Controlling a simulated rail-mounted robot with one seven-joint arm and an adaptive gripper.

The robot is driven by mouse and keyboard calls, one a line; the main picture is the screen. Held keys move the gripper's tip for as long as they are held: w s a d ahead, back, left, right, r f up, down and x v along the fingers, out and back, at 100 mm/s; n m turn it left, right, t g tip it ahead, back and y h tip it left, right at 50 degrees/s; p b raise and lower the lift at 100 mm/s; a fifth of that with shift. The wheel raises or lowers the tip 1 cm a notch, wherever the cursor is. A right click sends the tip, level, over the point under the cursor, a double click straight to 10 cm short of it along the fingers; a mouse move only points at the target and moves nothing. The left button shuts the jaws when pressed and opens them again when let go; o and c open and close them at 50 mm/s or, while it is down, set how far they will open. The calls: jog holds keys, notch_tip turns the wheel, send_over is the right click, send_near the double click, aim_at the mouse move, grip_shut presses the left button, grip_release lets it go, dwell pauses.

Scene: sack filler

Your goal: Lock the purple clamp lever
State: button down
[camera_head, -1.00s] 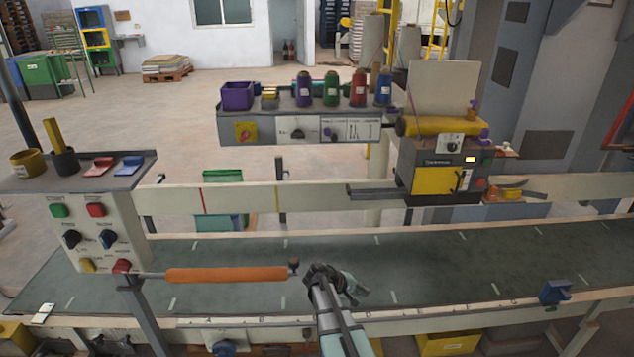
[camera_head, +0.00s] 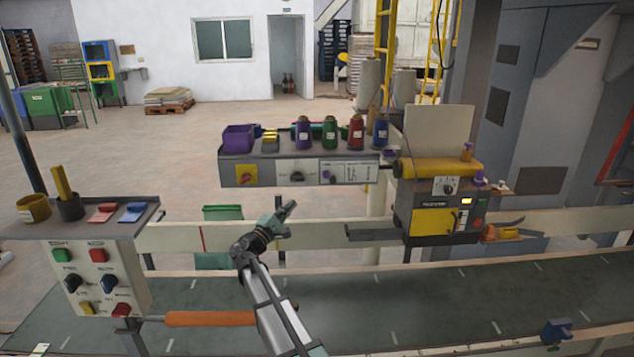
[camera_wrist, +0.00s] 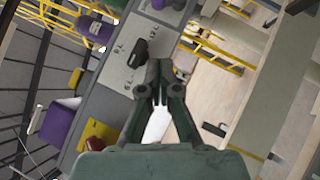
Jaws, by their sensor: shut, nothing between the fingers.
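No part is clearly readable as the purple clamp lever. My gripper (camera_head: 289,208) is shut and empty, raised in front of and below the spool panel, left of the sewing unit. In the wrist view, my shut fingers (camera_wrist: 161,68) appear beside the panel and its black knob (camera_wrist: 138,53).
A purple bin (camera_head: 238,138) and several thread spools stand on the spool panel's shelf. A button box (camera_head: 100,280) stands at the left. A conveyor belt (camera_head: 440,300) runs below, with an orange-handled bar (camera_head: 210,319) at its left. A grey rail (camera_head: 370,234) sticks out left of the sewing unit.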

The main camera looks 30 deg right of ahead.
dwell(0.3)
jog(key=p, duration=0.6)
send_near(330, 177)
jog(key=w+r, duration=0.1)
jog(key=w+d, duration=0.1)
jog(key=w+d+r, duration=0.1)
jog(key=shift+w+r, duration=0.3)
jog(key=shift+w, duration=0.1)
jog(key=shift+s+d, duration=0.15)
jog(key=shift+d, duration=0.3)
jog(key=shift+a, duration=0.15)
jog(key=shift+r, duration=0.1)
